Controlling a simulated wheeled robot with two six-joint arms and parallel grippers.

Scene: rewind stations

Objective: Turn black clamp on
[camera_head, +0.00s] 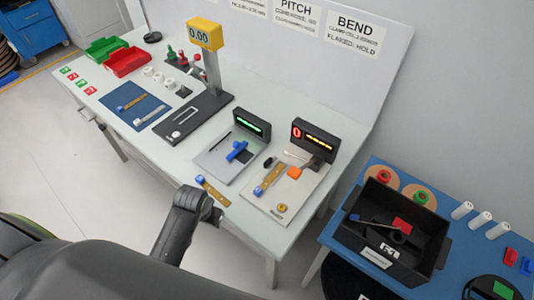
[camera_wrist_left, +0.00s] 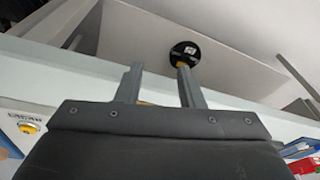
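A small black piece (camera_head: 268,163), which may be the black clamp, sits on the pale plate (camera_head: 264,205) of the station under the BEND sign. It is too small to tell its lever position. A brass strip (camera_head: 269,178) and an orange block (camera_head: 295,172) are beside it. My left gripper (camera_wrist_left: 160,68) shows in the left wrist view with its two fingers apart and nothing visible between them. It cannot be made out in the head view, where a dark arm link of mine stands before the table. My right gripper is in neither view.
A display (camera_head: 315,139) stands behind the plate. To its left is a station with a blue clamp (camera_head: 237,152). A strip (camera_head: 212,190) lies at the table's front edge. A black bin (camera_head: 378,255) stands on a blue table. A black disc (camera_wrist_left: 185,53) shows beyond my left fingers.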

